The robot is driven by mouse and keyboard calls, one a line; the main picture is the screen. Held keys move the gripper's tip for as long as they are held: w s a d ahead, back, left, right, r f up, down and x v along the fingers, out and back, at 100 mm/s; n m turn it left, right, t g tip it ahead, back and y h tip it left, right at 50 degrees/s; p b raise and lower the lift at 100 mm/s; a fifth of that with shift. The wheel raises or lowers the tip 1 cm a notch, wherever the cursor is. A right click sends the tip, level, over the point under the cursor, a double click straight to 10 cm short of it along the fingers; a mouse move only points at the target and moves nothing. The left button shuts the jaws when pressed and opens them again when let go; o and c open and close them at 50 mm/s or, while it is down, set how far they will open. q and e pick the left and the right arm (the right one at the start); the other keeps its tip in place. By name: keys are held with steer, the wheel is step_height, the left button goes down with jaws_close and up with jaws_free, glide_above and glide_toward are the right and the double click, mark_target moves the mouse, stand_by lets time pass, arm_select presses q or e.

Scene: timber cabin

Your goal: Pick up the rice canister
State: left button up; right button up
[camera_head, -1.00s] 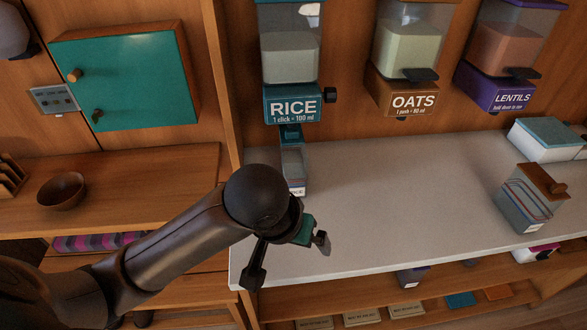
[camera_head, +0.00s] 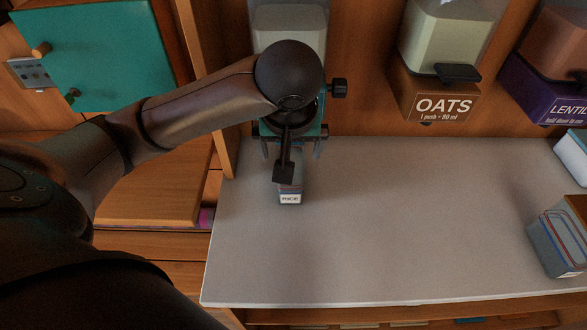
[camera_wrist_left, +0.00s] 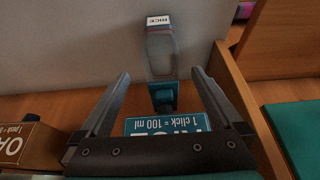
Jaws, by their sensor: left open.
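The rice canister (camera_head: 290,194) is a small clear container with a white RICE label, standing on the pale counter below the rice dispenser. In the head view my left arm and gripper hide its upper part. In the left wrist view the canister (camera_wrist_left: 160,52) shows its clear body and teal top, in line with the gap between the fingers. My left gripper (camera_head: 291,148) is open and empty, above and behind the label end in the head view. Its two spread fingers also show in the left wrist view (camera_wrist_left: 160,74). My right gripper is in neither view.
The wall-mounted rice dispenser (camera_head: 290,28) is partly hidden behind my left arm; its black knob (camera_head: 338,88) sticks out at the right. The oats dispenser (camera_head: 432,90) hangs further right. A striped clear canister (camera_head: 560,243) stands at the counter's right. The counter's middle is clear.

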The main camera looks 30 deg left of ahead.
arm_select(q)
steer(key=b+x, duration=0.4)
steer(key=x, duration=0.9)
steer(key=shift+a+f, duration=0.1)
steer(key=shift+s, duration=0.1)
steer(key=shift+c, duration=1.4)
jaws_close()
